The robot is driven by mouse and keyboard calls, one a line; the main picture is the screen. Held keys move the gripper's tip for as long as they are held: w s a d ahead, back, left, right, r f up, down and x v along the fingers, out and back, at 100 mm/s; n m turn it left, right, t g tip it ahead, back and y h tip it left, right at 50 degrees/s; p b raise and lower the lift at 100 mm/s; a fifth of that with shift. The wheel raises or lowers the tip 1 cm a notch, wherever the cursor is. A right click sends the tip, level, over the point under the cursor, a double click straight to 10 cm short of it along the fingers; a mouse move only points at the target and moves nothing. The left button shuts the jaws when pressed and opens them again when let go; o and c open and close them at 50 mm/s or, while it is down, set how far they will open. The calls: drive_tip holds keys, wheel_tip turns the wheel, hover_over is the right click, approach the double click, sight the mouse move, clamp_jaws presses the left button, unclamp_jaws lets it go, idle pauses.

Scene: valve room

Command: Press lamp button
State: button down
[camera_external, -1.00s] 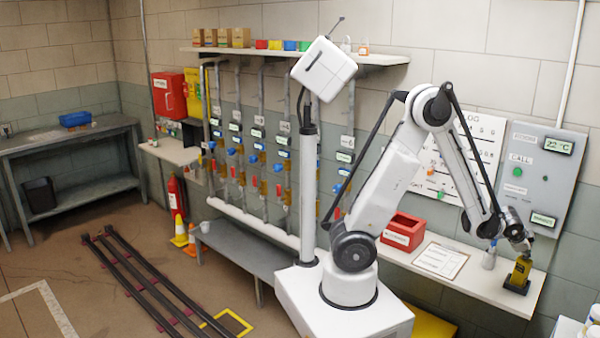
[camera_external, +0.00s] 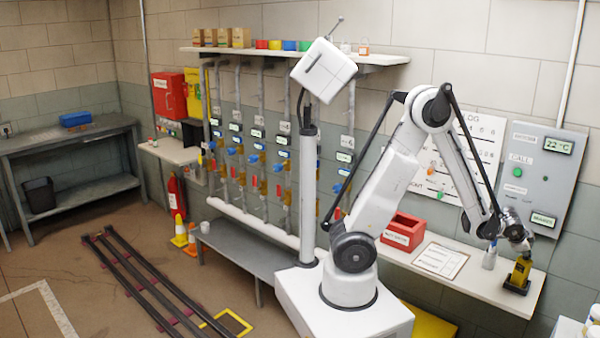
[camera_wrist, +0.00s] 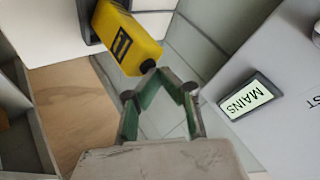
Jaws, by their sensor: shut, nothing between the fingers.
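The grey control panel (camera_external: 545,195) hangs on the wall at the right in the external view, and its face fills the right of the wrist view (camera_wrist: 270,75). It carries a green button (camera_external: 517,171) near a "CALL" label, a "22 °C" display (camera_external: 558,146) and a lower "MAINS" display (camera_external: 543,219). The MAINS display is also in the wrist view (camera_wrist: 246,97). A label ending in "ST" is cut off there; I cannot identify the lamp button for certain. My gripper (camera_wrist: 165,77) is shut and empty, beside the panel's lower left part and apart from its face.
A small bottle (camera_external: 490,257), a clipboard (camera_external: 441,261) and a red box (camera_external: 403,231) are farther left on the shelf.

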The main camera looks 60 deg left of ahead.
drive_tip(key=shift+r, duration=0.5)
drive_tip(key=shift+r, duration=0.1)
drive_tip(key=shift+r+p, duration=2)
drive_tip(key=shift+r, duration=0.95)
drive_tip(key=s+a+r+n+b, duration=0.1)
drive_tip(key=s+a+r+n, duration=0.1)
drive_tip(key=s+a+r, duration=0.45)
drive_tip(key=s+a+n, duration=0.2)
drive_tip(key=s+a, duration=0.2)
drive_tip(key=s, duration=0.3)
drive_tip(key=s+a+r+n+g+b, duration=0.1)
drive_tip(key=s+a, duration=0.3)
drive_tip(key=s, duration=0.4)
drive_tip(key=s+a+n+g+b, duration=0.1)
drive_tip(key=s+a+n, duration=0.3)
drive_tip(key=s, duration=0.3)
drive_tip(key=shift+s+a+r, duration=0.25)
drive_tip(key=shift+s+a, duration=0.1)
drive_tip(key=shift+s, duration=0.05)
